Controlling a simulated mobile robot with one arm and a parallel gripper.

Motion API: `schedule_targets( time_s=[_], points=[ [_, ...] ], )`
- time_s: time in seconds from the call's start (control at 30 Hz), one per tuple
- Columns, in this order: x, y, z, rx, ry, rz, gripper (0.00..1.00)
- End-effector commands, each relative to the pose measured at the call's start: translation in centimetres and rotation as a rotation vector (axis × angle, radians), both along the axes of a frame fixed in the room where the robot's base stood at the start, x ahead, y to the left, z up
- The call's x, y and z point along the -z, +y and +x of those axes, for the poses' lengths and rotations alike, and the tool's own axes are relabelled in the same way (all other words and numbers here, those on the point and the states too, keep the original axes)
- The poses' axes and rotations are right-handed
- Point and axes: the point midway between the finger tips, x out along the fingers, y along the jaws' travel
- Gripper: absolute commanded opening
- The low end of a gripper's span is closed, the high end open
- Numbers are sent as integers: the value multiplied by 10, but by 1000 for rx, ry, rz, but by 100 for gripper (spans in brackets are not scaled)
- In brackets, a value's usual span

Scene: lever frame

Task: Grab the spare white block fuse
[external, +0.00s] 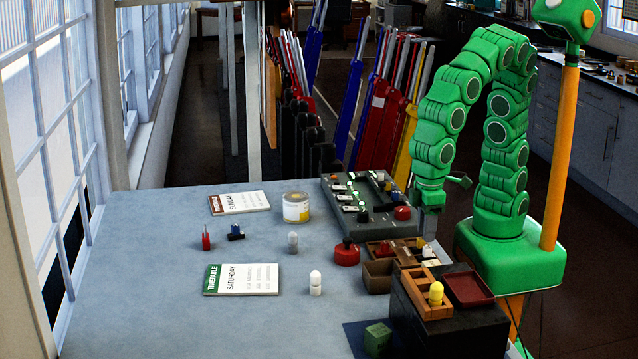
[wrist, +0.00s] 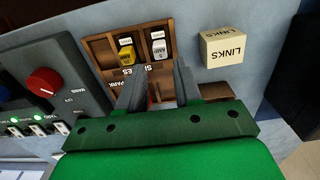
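The white block fuse (wrist: 159,47) sits in a compartment of the brown wooden spares tray (wrist: 100,46) in the wrist view, just right of a yellow block fuse (wrist: 127,52). My gripper (wrist: 158,76) is open, its two grey fingers apart, with the white fuse beyond the fingertips. The fingers hide part of the tray and its lettering.
A box marked LINKS (wrist: 222,48) stands right of the tray in the wrist view. A panel with a red knob (wrist: 44,82) and lit switches is at left.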

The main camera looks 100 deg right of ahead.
Motion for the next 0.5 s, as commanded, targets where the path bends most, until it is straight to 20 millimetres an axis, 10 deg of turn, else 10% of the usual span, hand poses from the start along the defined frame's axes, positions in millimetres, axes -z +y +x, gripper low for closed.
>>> schedule_targets(
  time_s=[0.5],
  points=[
    [51,0,-8,0,4,-2,34]
  ],
)
